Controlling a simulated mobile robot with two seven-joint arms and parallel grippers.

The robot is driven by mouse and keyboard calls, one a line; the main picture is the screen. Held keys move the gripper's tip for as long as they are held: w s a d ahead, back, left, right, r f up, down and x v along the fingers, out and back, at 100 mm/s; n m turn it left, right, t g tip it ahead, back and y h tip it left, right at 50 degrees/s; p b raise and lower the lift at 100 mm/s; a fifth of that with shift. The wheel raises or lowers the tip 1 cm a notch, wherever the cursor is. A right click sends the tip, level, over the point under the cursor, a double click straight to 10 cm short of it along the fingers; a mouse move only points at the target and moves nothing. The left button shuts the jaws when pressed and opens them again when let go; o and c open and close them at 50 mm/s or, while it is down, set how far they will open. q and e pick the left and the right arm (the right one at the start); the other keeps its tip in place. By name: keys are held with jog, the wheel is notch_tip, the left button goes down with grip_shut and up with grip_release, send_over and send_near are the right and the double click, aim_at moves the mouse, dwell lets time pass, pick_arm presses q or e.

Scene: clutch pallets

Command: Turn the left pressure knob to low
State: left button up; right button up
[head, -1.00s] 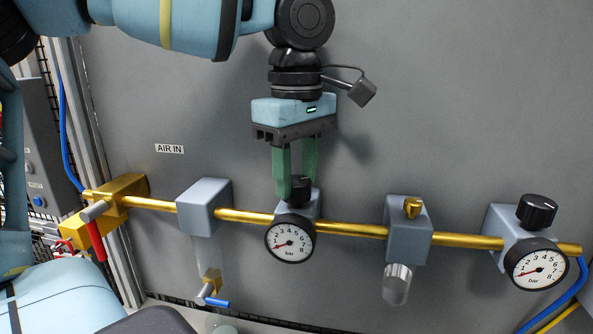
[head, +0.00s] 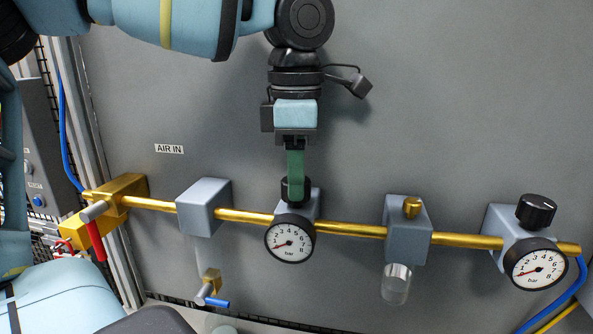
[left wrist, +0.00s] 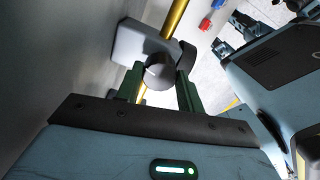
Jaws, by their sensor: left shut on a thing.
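The left pressure knob (head: 299,190) is black and sits on top of a grey regulator block (head: 311,207) on the brass pipe. A round white dial gauge (head: 290,239) marked in bar hangs on the front of that block, its red needle toward the low left. My left gripper (head: 295,186) points down from above, shut on the knob with its green fingers. In the left wrist view the knob (left wrist: 160,73) shows between the two fingers. In the head view one finger hides the other and part of the knob. My right gripper is not in view.
A second black knob (head: 536,210) with its gauge (head: 537,269) is at the right end of the brass pipe (head: 352,229). A red-handled brass valve (head: 118,196) is at left.

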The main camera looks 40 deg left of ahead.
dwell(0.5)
pick_arm(q)
jog(key=o, duration=1)
jog(key=shift+w+r, duration=0.1)
jog(key=shift+r, duration=0.5)
notch_tip(320, 180, up, 5)
jog(key=shift+r+b, duration=0.1)
jog(key=shift+b, duration=0.4)
jog(key=shift+r, duration=0.75)
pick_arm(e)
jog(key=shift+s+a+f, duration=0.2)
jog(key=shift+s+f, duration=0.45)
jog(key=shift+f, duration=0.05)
